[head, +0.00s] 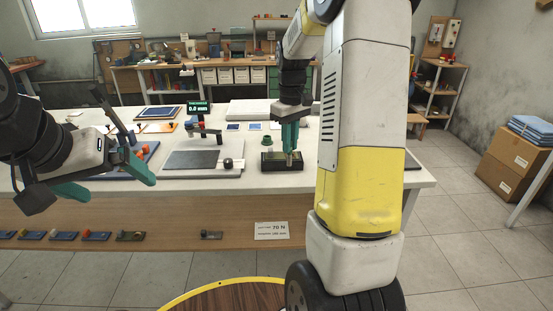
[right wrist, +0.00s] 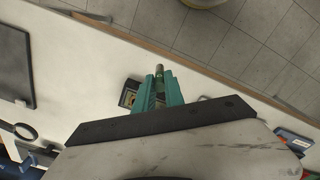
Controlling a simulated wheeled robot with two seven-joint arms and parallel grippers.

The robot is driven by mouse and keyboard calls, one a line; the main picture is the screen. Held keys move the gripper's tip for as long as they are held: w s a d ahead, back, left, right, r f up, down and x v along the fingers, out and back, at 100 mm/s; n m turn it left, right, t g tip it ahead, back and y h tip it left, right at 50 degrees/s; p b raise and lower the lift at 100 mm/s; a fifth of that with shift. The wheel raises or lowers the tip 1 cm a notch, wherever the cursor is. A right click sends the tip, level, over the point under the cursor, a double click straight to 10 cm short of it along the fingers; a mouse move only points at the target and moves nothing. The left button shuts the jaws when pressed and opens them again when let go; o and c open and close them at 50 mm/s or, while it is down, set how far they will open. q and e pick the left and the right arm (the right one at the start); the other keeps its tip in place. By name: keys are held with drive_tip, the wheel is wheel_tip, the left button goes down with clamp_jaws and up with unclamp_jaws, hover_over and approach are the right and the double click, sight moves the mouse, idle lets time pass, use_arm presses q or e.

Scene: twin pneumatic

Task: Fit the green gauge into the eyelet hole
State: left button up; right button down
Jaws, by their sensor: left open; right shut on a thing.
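My right gripper (head: 289,150) points down over the table and is shut on a slim grey metal pin (right wrist: 159,69), seen between its teal fingers in the right wrist view. I cannot tell whether this pin belongs to the green gauge; the fingers hide most of it. A dark block (head: 268,167) stands directly under and beside these fingers; it also shows in the right wrist view (right wrist: 124,98). Any hole in it is hidden. A green knob-shaped piece (head: 253,126) stands behind the block. My left gripper (head: 122,188) is open and empty at the left, near the table's front edge.
A grey plate (head: 190,160) with a black ball-knobbed lever (head: 228,163) lies left of the block. A small display (head: 199,107) reads 0.0 mm. A force label (head: 271,230) is on the table's front.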

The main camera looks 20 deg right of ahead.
drive_tip(key=s+a+f+m, duration=0.2)
drive_tip(key=a+f, duration=0.3)
drive_tip(key=f, duration=0.3)
drive_tip(key=s+a+f+m, duration=0.1)
drive_tip(key=a+f+m, duration=0.1)
drive_tip(key=a+f, duration=0.3)
wheel_tip(320, 180, down, 4)
drive_tip(key=shift+s+r, duration=0.15)
drive_tip(key=shift+s, duration=0.2)
